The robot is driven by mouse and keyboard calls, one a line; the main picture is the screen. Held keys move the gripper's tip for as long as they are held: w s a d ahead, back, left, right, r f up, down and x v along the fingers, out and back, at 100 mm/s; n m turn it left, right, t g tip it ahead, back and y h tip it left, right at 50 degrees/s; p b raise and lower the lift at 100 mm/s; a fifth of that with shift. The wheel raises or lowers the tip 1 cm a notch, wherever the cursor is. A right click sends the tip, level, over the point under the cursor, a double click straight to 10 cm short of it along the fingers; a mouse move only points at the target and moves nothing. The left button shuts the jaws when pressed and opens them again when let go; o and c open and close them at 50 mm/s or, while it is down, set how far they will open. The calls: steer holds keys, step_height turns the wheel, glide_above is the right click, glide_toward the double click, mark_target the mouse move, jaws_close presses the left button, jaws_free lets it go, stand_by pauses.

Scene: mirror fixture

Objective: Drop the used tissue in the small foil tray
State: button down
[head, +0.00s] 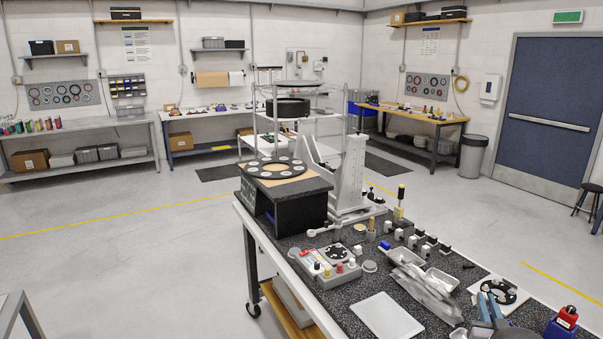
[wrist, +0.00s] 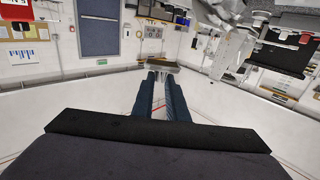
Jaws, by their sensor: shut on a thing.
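My gripper (head: 490,303) is over the front right of the dark speckled bench, its blue fingers close to a white plate with a black ring (head: 515,290). In the wrist view the two dark blue fingers (wrist: 161,76) point away, nearly parallel with a narrow gap. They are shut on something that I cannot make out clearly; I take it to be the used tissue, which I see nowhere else. Two small shallow silvery trays lie left of my gripper: one farther back (head: 407,256), one nearer (head: 441,279). I cannot tell for certain which is the small foil tray.
Silvery flat pieces (head: 424,293) lie beside the trays. A white flat sheet (head: 387,316) is at the front edge. A grey box with coloured knobs (head: 328,268), several small blocks and a tall grey fixture (head: 352,172) stand farther back. A red-and-blue item (head: 564,321) is at right.

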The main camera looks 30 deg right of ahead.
step_height(320, 180, down, 6)
steer(key=b, duration=0.3)
stand_by(0.4)
steer(key=c, duration=1.7)
jaws_free()
steer(key=shift+o, duration=0.2)
step_height(320, 180, up, 10)
steer(key=b, duration=0.3)
